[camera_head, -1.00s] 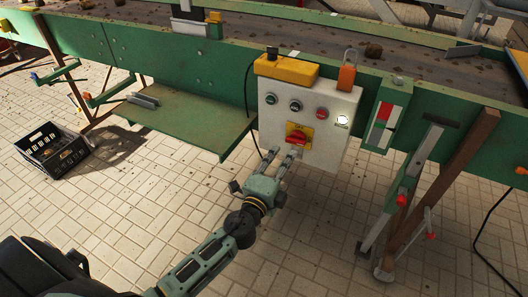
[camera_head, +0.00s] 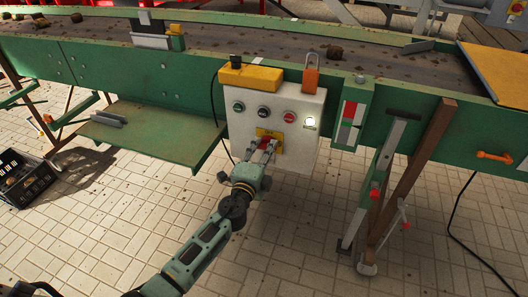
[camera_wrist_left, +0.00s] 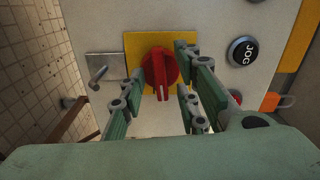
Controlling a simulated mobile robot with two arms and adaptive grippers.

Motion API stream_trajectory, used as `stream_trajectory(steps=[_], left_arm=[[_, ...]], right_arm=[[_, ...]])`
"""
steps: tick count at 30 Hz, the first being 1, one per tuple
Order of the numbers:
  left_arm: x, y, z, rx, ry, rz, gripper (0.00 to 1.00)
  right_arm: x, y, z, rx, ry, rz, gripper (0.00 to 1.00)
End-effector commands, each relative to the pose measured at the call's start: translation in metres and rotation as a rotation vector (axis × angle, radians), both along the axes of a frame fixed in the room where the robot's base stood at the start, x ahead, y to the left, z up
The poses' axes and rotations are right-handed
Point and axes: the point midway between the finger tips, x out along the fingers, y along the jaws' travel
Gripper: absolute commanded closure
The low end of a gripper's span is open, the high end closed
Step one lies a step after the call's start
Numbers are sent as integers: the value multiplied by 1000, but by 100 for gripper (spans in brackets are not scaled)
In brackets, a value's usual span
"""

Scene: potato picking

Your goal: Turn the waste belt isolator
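The waste belt isolator is a red rotary knob on a yellow plate, low on a white control box (camera_head: 304,150) fixed to the green conveyor. In the left wrist view the red isolator knob (camera_wrist_left: 159,72) sits between the fingers, its grip ridge pointing nearly straight at the picture's bottom. My left gripper (camera_head: 262,150) is in front of the isolator and partly hides it in the head view. In the left wrist view the left gripper (camera_wrist_left: 155,95) is open, its fingers either side of the knob with gaps showing. My right gripper is not in view.
Several push buttons (camera_head: 264,112) sit above the isolator, with a lit white one at right. A green shelf (camera_head: 150,130) juts out at left. A black crate (camera_head: 25,180) stands on the floor.

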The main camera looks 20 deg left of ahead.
Motion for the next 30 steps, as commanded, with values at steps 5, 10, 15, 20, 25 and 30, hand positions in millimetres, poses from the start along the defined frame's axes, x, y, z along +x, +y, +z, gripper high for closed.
stream_trajectory(steps=[5, 10, 15, 20, 25, 30], left_arm=[[0, 0, 0, 0, 0, 0, 83], [0, 0, 0, 0, 0, 0, 98], [0, 0, 0, 0, 0, 0, 100], [0, 0, 0, 32, -1, 0, 100], [-1, 0, -1, 113, -3, 1, 100], [-1, 0, -1, 123, -3, 1, 100]], right_arm=[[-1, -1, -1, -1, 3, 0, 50], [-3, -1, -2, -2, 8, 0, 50], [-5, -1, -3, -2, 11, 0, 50], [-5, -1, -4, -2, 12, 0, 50], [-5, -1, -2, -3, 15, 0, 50], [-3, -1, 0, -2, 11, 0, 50]])
